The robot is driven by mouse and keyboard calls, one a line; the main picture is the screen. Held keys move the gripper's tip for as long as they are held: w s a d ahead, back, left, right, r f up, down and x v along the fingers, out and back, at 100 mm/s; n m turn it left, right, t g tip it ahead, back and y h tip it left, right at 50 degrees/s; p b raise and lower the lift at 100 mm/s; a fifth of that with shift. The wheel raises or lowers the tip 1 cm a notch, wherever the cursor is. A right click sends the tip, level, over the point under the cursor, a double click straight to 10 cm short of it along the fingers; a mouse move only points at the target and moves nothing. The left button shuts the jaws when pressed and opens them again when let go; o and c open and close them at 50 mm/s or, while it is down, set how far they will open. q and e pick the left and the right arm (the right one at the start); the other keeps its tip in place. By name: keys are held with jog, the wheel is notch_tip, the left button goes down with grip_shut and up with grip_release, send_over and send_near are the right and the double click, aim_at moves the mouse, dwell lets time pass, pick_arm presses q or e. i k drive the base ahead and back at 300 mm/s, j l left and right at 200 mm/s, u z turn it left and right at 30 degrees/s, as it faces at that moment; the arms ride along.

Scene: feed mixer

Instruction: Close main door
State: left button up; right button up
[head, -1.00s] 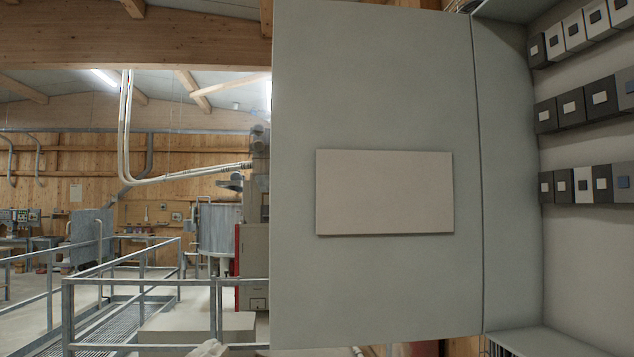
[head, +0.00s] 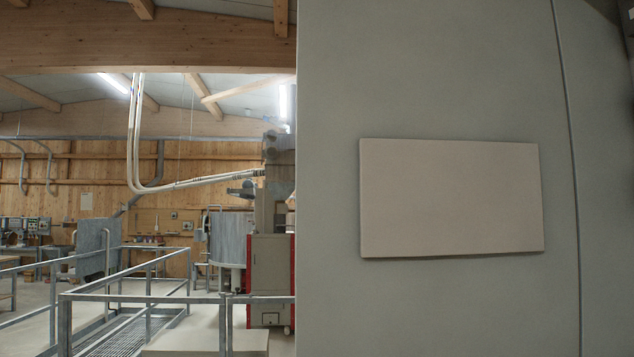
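The main door (head: 440,80) is a large flat grey-green panel that fills the right half of the head view. It stands swung open, with its free edge at the picture's middle. A pale rectangular plate (head: 452,198) sits on the door's face. A vertical seam runs near the right side, and a further grey panel (head: 605,150) lies beyond it. The cabinet's inside is almost wholly out of the picture. Neither of my grippers is in view.
Metal railings (head: 110,297) and a grated walkway (head: 118,338) are at the lower left. A grey and red machine (head: 270,275) stands behind the door's left edge. Pale pipes (head: 133,140) run down the back, and a low pale block (head: 205,342) is at the bottom.

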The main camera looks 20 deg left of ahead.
aim_at(435, 205)
jog(key=i+j+u, duration=0.15)
jog(key=u, duration=0.25)
jog(key=i+j+u, duration=0.1)
jog(key=i+u, duration=0.45)
jog(key=u, duration=0.2)
jog(key=i+u, duration=0.15)
jog(key=i, duration=0.6)
jog(key=i+z, duration=0.15)
jog(key=z, duration=0.25)
jog(key=i+j+z, duration=0.15)
jog(key=z, duration=0.3)
jog(key=i+j+z, duration=0.15)
jog(key=z, duration=0.25)
jog(key=j+z, duration=0.1)
jog(key=z, duration=0.3)
jog(key=i+j+z, duration=0.1)
jog(key=z, duration=0.35)
jog(key=j+z, duration=0.2)
jog(key=z, duration=0.2)
jog(key=j+z, duration=0.15)
jog(key=z, duration=0.3)
